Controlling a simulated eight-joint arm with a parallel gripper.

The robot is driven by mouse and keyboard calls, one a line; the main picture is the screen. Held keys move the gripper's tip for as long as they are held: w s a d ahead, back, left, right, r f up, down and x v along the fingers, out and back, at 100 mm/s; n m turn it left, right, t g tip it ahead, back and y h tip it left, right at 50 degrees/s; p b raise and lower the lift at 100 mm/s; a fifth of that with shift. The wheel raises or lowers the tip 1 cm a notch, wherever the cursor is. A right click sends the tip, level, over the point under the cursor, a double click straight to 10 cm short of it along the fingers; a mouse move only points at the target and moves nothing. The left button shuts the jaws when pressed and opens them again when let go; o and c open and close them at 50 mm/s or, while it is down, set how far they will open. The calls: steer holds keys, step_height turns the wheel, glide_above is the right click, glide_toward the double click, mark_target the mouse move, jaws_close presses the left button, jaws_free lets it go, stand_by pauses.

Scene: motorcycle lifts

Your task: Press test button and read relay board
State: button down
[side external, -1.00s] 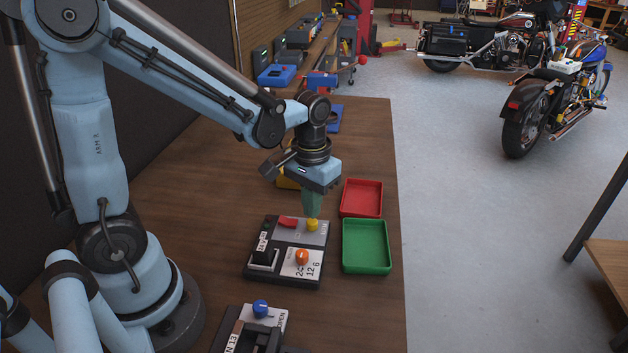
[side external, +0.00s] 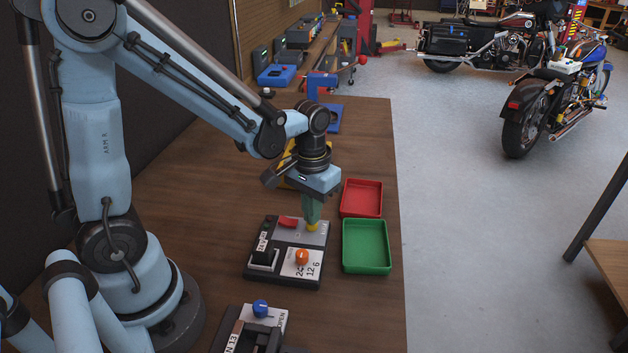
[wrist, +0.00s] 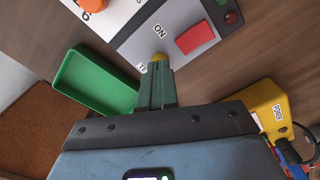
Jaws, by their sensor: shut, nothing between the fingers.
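My gripper (side external: 312,222) is shut and empty, pointing down at a yellow button (side external: 312,228) on a dark-framed control panel (side external: 290,282). In the wrist view the green fingers (wrist: 158,68) meet the yellow button (wrist: 159,57) and partly cover it. I cannot tell whether the button is pressed in. The panel also carries a red rocker (side external: 288,222), an orange knob (side external: 302,257) on a white numbered plate and a black switch (side external: 265,254). A small green lamp (wrist: 222,2) and a red lamp (wrist: 231,18) show in the wrist view; neither looks clearly lit.
A red tray (side external: 362,198) and a green tray (side external: 387,248) stand right of the panel, near the table edge. A second panel with a blue knob (side external: 260,308) is in front. A yellow box (wrist: 268,108) is close to the gripper.

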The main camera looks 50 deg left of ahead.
steer(key=shift+f, duration=0.3)
steer(key=shift+r, duration=2.85)
steer(key=s+d+r+m+t, duration=0.2)
steer(key=s+r+m+t, duration=0.1)
steer(key=t, duration=0.4)
steer(key=shift+s+r, duration=0.2)
steer(key=shift+r, duration=0.65)
